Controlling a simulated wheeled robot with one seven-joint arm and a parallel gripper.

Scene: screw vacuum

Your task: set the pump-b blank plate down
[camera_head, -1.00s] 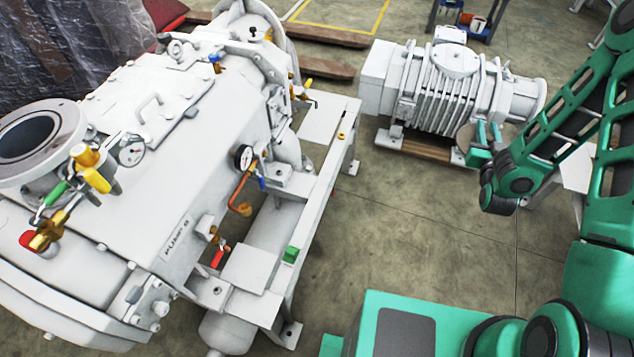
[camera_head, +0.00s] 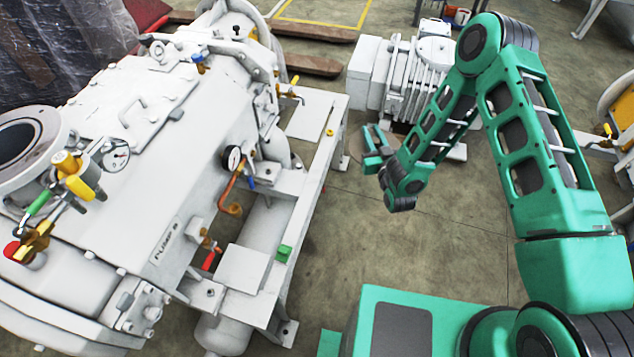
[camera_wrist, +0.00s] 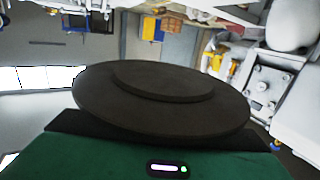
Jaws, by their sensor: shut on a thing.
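The blank plate (camera_wrist: 165,118) is a dark round disc with a smaller raised disc on it. It fills the middle of the wrist view, held close in front of the green gripper body. My gripper (camera_head: 372,148) is shut on it and is in the air, right of the pump frame and in front of the ribbed pump. The plate is hard to make out in the head view, and the fingertips are hidden in the wrist view. The large white Pump B (camera_head: 140,190) stands at left with its label facing me.
The white pump frame (camera_head: 312,190) has a flat bare top at its far end (camera_head: 312,115) and a square plate (camera_head: 242,268) nearer me. A small green block (camera_head: 283,253) sits on its rail. A white ribbed pump (camera_head: 420,80) stands behind my arm. Bare floor (camera_head: 340,240) lies between.

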